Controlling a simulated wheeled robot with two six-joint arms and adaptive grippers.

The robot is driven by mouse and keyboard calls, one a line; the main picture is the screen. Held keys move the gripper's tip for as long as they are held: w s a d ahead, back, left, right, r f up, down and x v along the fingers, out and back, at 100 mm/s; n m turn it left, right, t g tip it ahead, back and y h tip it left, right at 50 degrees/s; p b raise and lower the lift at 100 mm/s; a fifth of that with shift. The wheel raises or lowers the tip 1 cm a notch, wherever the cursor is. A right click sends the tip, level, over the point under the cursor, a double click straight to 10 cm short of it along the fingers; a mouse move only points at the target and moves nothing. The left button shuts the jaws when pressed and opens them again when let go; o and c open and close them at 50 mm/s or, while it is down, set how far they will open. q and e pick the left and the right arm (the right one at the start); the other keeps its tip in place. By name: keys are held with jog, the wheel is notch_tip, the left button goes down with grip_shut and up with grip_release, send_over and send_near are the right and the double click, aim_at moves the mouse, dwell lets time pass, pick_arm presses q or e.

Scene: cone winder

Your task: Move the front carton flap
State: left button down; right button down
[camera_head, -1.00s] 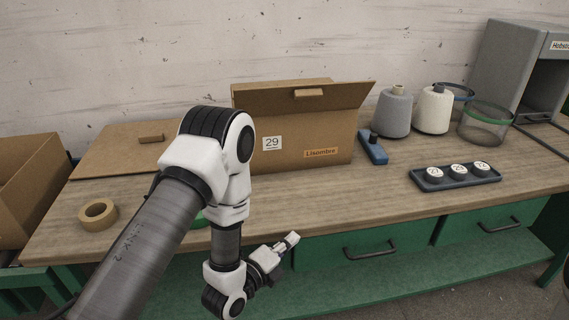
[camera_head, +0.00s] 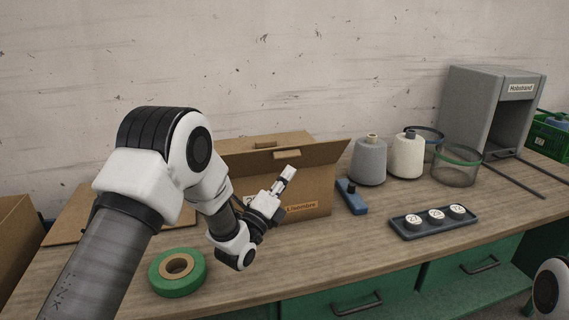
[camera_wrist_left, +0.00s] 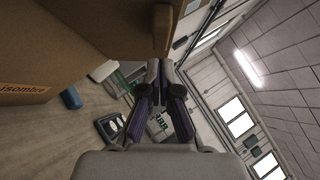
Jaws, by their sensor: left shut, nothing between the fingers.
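The brown carton (camera_head: 319,187) stands on the table behind my left arm, with an orange name label on its front wall. Its front flap (camera_head: 327,152) stands up and leans outward along the top front edge, with a small tab (camera_head: 287,154) on it. My left gripper (camera_head: 289,172) is shut and empty in front of the carton, its fingertips just below the tab in the picture. In the left wrist view the shut fingers (camera_wrist_left: 162,68) point towards the flap (camera_wrist_left: 115,18) and its tab (camera_wrist_left: 162,28), with a visible gap. My right gripper is out of view.
A green tape roll (camera_head: 176,283) lies near the table's front left. Right of the carton are a blue tool (camera_head: 352,199), grey (camera_head: 368,163) and white (camera_head: 407,157) yarn cones, wire baskets and a dark tray (camera_head: 432,228) with round weights. The front middle of the table is clear.

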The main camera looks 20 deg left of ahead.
pick_arm(q)
jog(key=shift+w+a+r, duration=0.35)
jog(key=shift+w+a, duration=0.25)
jog(key=shift+a, duration=0.05)
jog(key=shift+d, duration=0.1)
jog(key=shift+r, duration=0.1)
